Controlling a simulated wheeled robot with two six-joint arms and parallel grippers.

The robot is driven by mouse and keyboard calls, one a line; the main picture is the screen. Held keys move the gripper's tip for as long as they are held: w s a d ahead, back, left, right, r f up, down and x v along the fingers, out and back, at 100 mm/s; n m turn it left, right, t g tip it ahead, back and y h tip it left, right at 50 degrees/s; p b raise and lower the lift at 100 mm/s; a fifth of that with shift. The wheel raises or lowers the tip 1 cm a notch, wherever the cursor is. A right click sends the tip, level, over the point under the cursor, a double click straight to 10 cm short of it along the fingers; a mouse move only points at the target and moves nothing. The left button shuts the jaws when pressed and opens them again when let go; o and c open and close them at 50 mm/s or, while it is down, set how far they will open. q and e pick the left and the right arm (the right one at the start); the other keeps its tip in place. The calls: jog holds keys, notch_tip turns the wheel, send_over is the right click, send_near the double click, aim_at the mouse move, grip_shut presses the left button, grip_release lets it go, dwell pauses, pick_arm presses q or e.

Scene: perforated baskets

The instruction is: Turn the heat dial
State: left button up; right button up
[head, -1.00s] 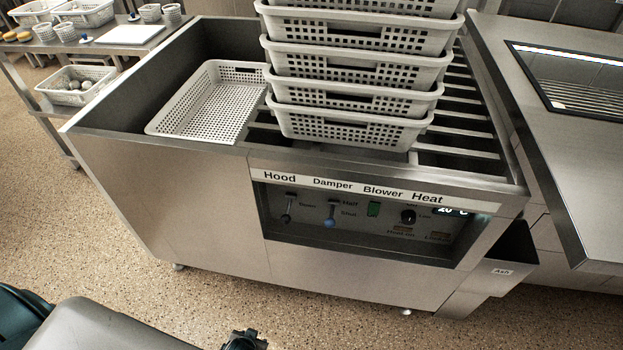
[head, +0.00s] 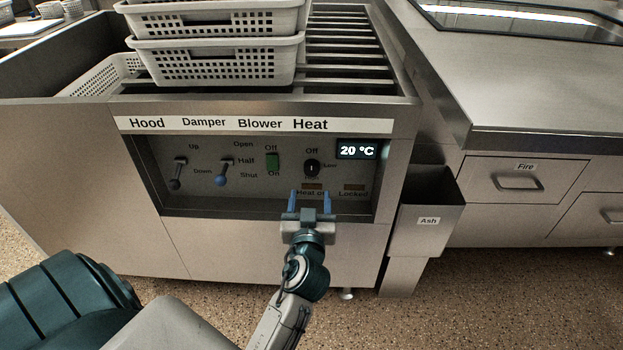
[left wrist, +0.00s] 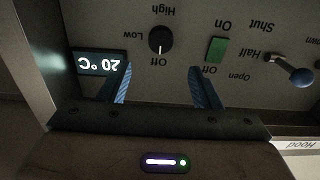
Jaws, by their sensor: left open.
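The heat dial (head: 312,168) is a small round black knob on the recessed control panel below the "Heat" label. In the left wrist view, which is upside down, the dial (left wrist: 160,40) has a white mark toward "Off". The display (head: 357,150) reads 20 °C. My left gripper (head: 310,198) is open and empty, with blue fingers pointing at the panel just below the dial. In the left wrist view its fingers (left wrist: 160,84) are spread, with the dial beyond and between them, apart from both. My right gripper is out of view.
Left of the dial are the green blower switch (head: 272,161), the blue-knobbed damper lever (head: 221,180) and the dark hood lever (head: 177,183). The panel's metal frame surrounds them. An ash bin (head: 428,222) hangs at right. Stacked white baskets (head: 215,62) stand above.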

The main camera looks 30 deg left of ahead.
aim_at(312, 171)
pick_arm(q)
jog(key=x, duration=0.9)
jog(key=shift+w, duration=0.15)
jog(key=shift+c, duration=0.4)
jog(key=c, duration=0.9)
